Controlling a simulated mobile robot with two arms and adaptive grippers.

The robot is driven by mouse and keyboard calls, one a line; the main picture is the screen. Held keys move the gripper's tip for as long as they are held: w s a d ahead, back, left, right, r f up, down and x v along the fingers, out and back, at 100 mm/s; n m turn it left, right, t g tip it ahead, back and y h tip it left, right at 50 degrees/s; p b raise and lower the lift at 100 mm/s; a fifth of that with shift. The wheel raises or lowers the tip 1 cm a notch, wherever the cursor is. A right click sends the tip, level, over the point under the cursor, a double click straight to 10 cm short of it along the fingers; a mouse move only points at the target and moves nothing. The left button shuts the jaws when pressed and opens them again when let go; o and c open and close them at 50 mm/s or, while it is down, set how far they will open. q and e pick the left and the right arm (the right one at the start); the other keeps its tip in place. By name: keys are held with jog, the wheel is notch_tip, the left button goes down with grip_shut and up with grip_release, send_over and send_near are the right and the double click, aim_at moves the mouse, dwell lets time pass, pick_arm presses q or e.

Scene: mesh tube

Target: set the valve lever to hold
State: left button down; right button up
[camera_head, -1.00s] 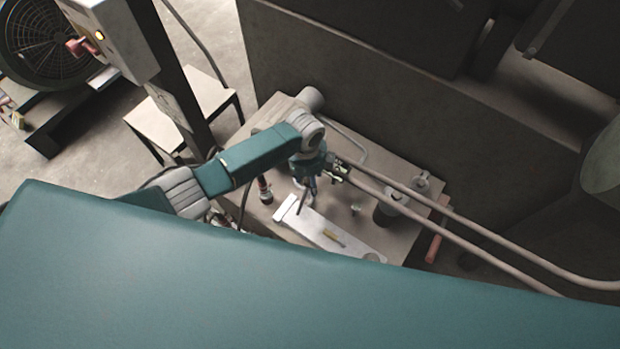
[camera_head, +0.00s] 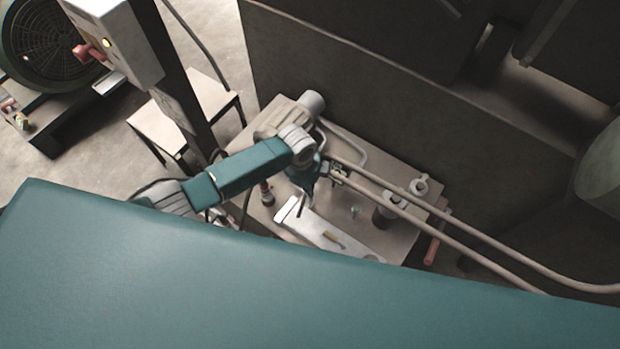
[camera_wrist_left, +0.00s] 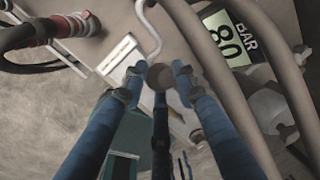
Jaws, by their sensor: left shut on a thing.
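My left gripper (camera_head: 307,192) reaches over the pale bench top. In the left wrist view its blue fingers (camera_wrist_left: 158,82) are closed around a round brown knob (camera_wrist_left: 160,75), which I take to be the end of the valve lever. The fingers hide part of the knob, and the lever's shaft cannot be made out. In the head view the arm and gripper hide the lever. A pale marked plate (camera_wrist_left: 120,52) lies just beyond the knob in the wrist view. I cannot read a hold mark on it. My right gripper is not in view.
Pipes (camera_head: 385,190) run from beside the gripper to the lower right. A display reading 80 BAR (camera_wrist_left: 232,38) and a red hose fitting (camera_wrist_left: 62,27) flank the knob. A dark wall stands behind.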

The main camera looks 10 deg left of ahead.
pick_arm(q)
jog(key=s+a+p, duration=0.2)
jog(key=s+p, duration=0.3)
jog(key=s, duration=0.2)
jog(key=shift+s+a+r+p, duration=0.15)
jog(key=shift+r+p, duration=0.15)
jog(key=shift+r, duration=0.05)
jog(key=c, duration=1.4)
grip_release()
jog(key=shift+c, duration=0.2)
jog(key=shift+o, duration=0.5)
jog(key=shift+w+r, duration=0.1)
jog(key=shift+w, duration=0.1)
notch_tip(320, 180, up, 12)
jog(key=s+a, duration=0.1)
jog(key=s, duration=0.1)
